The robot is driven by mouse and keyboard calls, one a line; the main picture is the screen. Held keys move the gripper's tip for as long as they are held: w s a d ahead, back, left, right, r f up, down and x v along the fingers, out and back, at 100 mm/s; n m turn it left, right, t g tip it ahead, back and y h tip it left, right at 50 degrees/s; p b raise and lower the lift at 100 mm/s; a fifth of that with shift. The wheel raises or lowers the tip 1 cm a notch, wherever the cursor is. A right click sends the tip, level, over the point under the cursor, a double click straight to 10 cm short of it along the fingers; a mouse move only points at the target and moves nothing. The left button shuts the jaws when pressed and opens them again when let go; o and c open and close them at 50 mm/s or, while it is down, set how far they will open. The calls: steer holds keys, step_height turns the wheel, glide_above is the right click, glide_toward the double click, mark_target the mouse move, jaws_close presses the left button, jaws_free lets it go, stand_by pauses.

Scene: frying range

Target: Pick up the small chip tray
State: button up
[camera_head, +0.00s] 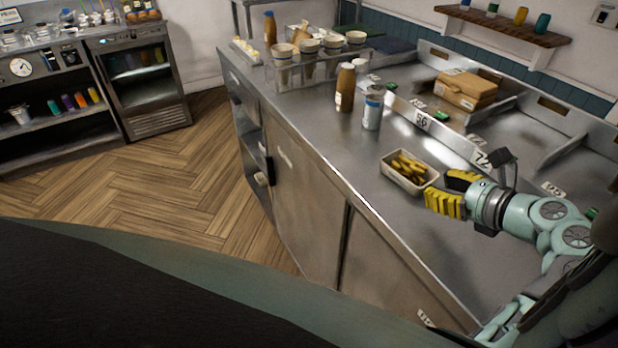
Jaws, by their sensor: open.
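The small chip tray (409,185) is a pale, rectangular open tray on the steel counter, in the middle right of the head view. It holds several yellow chips (409,168). My gripper (440,190), with yellow fingers, is at the tray's right end. One finger shows at the tray's near right corner and the other at its far right side. The fingers are spread apart and hold nothing. I cannot tell whether either finger touches the tray.
A brown bottle (345,88) and a white-and-blue bottle (373,108) stand behind the tray. Numbered metal dividers (455,140) run along its right, with a brown carton (466,89) beyond. The counter in front of the tray is bare.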

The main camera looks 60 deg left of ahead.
mark_target(400, 175)
steer(key=p+x, duration=0.1)
steer(key=x, duration=1)
steer(key=shift+f, duration=0.2)
steer(key=shift+o, duration=0.5)
jaws_close()
steer(key=shift+d, duration=0.1)
